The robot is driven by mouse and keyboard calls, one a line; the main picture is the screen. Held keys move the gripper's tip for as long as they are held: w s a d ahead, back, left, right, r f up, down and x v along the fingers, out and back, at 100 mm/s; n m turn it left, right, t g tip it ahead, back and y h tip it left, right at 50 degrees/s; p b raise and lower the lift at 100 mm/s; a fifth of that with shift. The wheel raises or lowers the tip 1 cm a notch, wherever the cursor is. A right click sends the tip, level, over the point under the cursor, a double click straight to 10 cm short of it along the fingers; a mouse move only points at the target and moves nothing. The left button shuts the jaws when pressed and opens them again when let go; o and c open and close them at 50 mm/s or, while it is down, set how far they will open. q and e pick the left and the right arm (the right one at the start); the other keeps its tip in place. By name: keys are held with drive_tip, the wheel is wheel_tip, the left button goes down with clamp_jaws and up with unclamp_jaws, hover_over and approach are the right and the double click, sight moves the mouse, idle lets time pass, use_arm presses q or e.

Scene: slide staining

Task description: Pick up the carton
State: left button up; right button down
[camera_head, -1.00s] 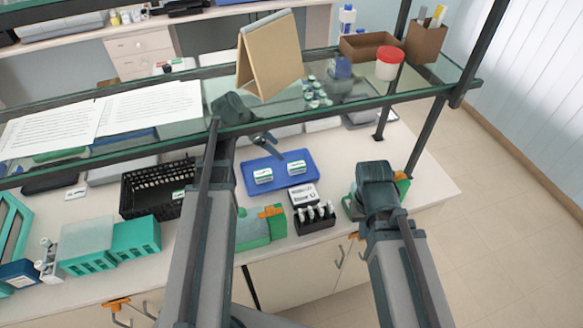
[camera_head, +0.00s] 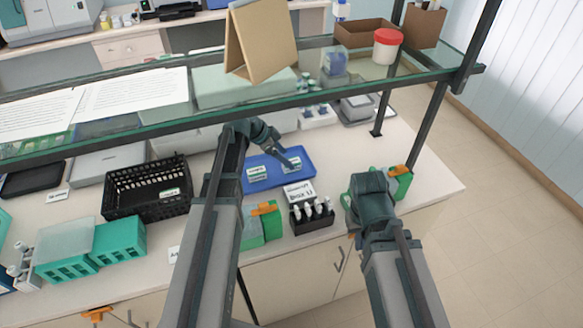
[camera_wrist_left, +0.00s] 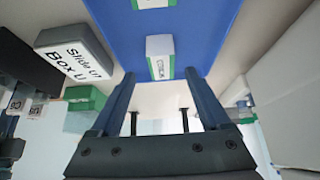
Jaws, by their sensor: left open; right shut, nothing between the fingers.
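Two small white-and-green cartons lie on a blue tray (camera_head: 262,187). The left carton (camera_head: 257,173) is clear of my gripper. The right carton (camera_head: 292,164) is partly covered by my left gripper (camera_head: 284,157), which is open with its fingers reaching down over it. In the left wrist view, one carton (camera_wrist_left: 160,58) sits just ahead of the open fingertips (camera_wrist_left: 159,75), roughly centred between them. The second carton (camera_wrist_left: 153,3) is cut off at the top edge. My right gripper (camera_head: 370,190) hangs at the right by the bench edge, empty; its fingertips are hidden.
A labelled white slide box (camera_head: 300,191) and a black rack of bottles (camera_head: 311,216) stand in front of the tray. A black basket (camera_head: 148,190) is to the left. The glass shelf (camera_head: 220,112) runs above the bench, close over my left arm.

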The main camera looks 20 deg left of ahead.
sight(291, 161)
use_arm(q)
drive_tip(key=b+x, duration=0.1)
drive_tip(key=x, duration=0.1)
drive_tip(key=b+x, duration=0.2)
drive_tip(key=shift+w+a+f+b, duration=0.1)
drive_tip(key=shift+w+f+b, duration=0.05)
drive_tip(key=shift+f+b, duration=0.15)
drive_tip(key=shift+w+d+f, duration=0.15)
drive_tip(key=shift+d+f, duration=0.1)
drive_tip(key=shift+r, duration=0.1)
clamp_jaws()
